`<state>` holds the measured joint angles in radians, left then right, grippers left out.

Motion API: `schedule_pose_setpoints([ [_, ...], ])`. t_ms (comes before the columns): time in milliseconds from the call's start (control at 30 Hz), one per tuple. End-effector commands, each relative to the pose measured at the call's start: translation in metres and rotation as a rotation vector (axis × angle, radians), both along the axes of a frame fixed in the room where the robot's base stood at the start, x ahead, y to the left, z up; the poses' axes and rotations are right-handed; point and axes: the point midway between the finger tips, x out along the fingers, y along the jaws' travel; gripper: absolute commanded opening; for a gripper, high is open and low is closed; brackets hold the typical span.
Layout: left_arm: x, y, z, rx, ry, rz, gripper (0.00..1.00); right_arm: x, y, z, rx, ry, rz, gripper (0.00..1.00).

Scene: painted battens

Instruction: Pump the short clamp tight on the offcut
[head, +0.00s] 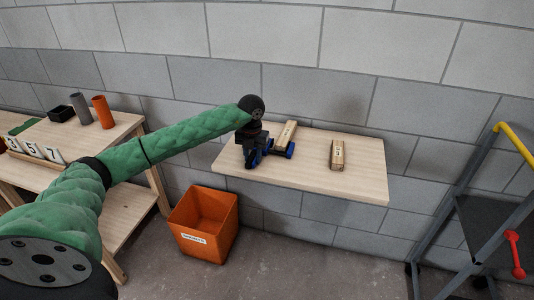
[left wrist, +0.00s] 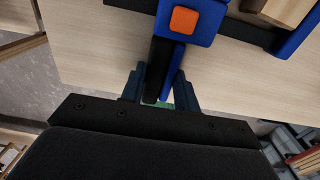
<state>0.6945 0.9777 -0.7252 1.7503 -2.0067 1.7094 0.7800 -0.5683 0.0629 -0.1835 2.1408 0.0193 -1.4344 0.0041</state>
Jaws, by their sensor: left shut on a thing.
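The short clamp is blue and black, lying on a light wood shelf (head: 350,184). Its blue body with an orange square button (left wrist: 183,20) is at the top of the left wrist view, and its far blue jaw (head: 290,150) shows in the head view. A pale wood piece, apparently the offcut (head: 286,134), lies by that jaw; whether it is gripped firmly I cannot tell. My left gripper (head: 250,160) is shut on the clamp's handles, with its fingers (left wrist: 160,76) on either side of them. My right gripper is out of view.
A separate labelled wood block (head: 337,155) stands on the shelf to the right. An orange crate (head: 187,240) is on the floor below. A bench with cylinders (head: 102,112) is at left, and a trolley with a yellow handle (head: 513,139) at right. The shelf's right end is clear.

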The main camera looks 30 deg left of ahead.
Motion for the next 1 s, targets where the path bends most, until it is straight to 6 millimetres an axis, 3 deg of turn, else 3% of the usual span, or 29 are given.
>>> schedule_pose_setpoints([
  [267, 0.0000, 0.0001, -0.0001, 0.000, 0.000, 0.000, 0.00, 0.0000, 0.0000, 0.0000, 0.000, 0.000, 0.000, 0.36],
  [300, 0.0000, 0.0001, -0.0001, 0.000, 0.000, 0.000, 0.35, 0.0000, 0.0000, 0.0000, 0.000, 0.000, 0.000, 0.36],
  [433, 0.0001, -0.0005, -0.0002, 0.000, 0.000, 0.000, 0.60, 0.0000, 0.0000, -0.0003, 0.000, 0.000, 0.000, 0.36],
  [1000, 0.0020, -0.0092, -0.0003, 0.000, 0.000, 0.000, 0.62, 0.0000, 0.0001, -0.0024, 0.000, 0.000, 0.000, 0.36],
])
